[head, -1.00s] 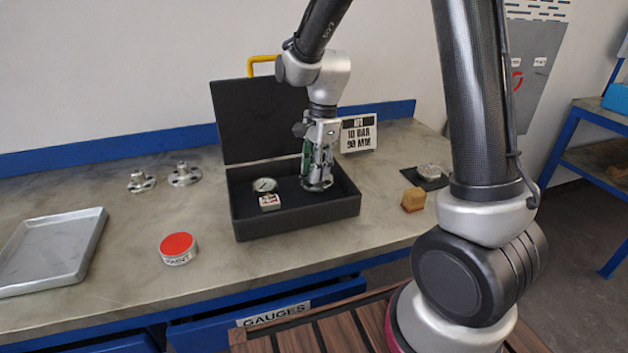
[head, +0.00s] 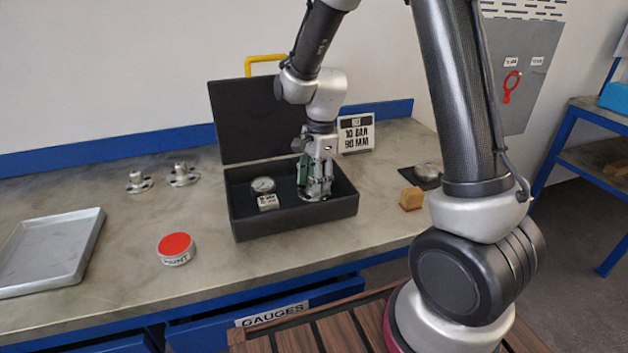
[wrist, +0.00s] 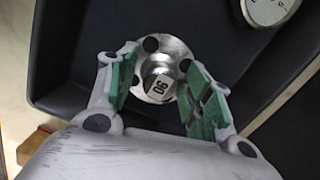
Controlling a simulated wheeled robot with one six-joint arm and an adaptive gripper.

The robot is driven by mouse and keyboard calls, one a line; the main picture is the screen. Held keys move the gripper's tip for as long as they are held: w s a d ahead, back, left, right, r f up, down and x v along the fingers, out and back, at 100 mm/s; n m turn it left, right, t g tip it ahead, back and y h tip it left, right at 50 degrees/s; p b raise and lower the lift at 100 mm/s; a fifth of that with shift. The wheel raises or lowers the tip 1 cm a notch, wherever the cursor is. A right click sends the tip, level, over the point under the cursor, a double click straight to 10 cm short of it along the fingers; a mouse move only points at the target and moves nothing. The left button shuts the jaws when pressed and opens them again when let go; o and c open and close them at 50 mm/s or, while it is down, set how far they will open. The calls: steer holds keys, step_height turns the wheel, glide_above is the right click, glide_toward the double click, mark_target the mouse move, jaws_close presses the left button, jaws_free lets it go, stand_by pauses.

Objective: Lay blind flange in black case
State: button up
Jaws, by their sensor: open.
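In the head view my gripper (head: 316,186) points down into the open case and partly hides the flange. The case lid stands upright at the back.
A round gauge (head: 263,185) and a small labelled block (head: 268,201) sit in the case's left half. Around it are a red-topped paint tin (head: 176,248), two flanged fittings (head: 183,175), a grey tray (head: 50,245), a tan block (head: 411,199) and a sign (head: 356,134).

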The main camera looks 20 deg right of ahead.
step_height(320, 180, up, 12)
steer(key=d, duration=0.1)
steer(key=s+d+r+n+t, duration=0.1)
steer(key=s+d+r+n, duration=0.2)
steer(key=s, duration=0.4)
steer(key=s+d+r+n+t+h, duration=0.1)
steer(key=s+d+r+n+t, duration=0.1)
steer(key=s+d+n, duration=0.4)
steer(key=s+d+r+n+t, duration=0.1)
steer(key=s+d+r+n, duration=0.3)
steer(key=s, duration=0.5)
steer(key=shift+d+n+t, duration=0.15)
steer(key=shift+n+t, duration=0.15)
steer(key=shift+n, duration=0.9)
steer(key=shift+c, duration=0.3)
